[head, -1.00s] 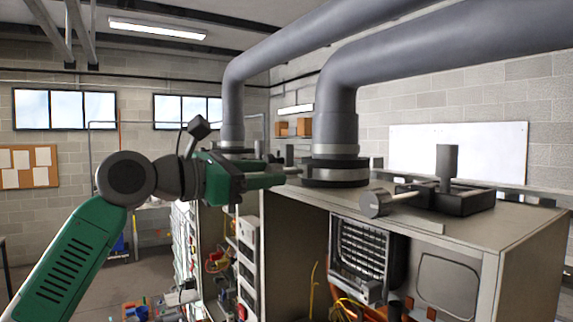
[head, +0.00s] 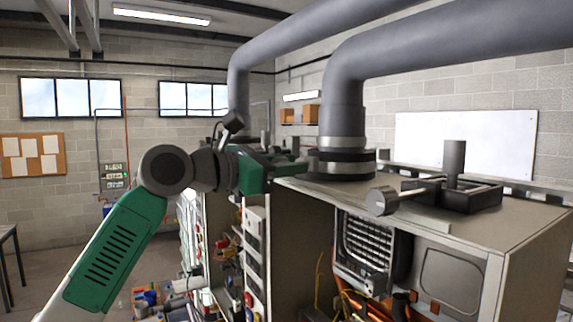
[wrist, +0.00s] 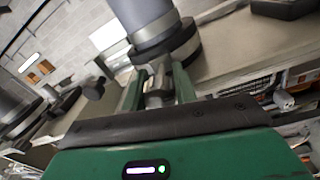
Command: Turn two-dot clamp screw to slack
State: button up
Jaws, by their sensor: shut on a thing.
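The nearer grey flue pipe (head: 343,110) stands on the heater cabinet top, with a dark and silver clamp collar (head: 341,160) at its foot. My gripper (head: 298,169) reaches in from the left, level with the collar and at its left side. In the wrist view, my two green fingers (wrist: 158,88) point at the collar (wrist: 168,45). They are shut on a grey metal piece (wrist: 156,97) that sits between them just in front of the collar, apparently the clamp screw. No dot marks are readable, and the head view hides the held piece.
A round knob on a rod (head: 381,201) and a black frame with an upright post (head: 455,190) stand on the cabinet top at right. A second flue pipe (head: 238,105) rises behind my gripper. In the wrist view, a dark knob (wrist: 93,88) is left of the fingers.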

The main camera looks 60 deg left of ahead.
jog(key=shift+a+n, duration=0.1)
jog(key=shift+n, duration=3.6)
jog(key=o, duration=1)
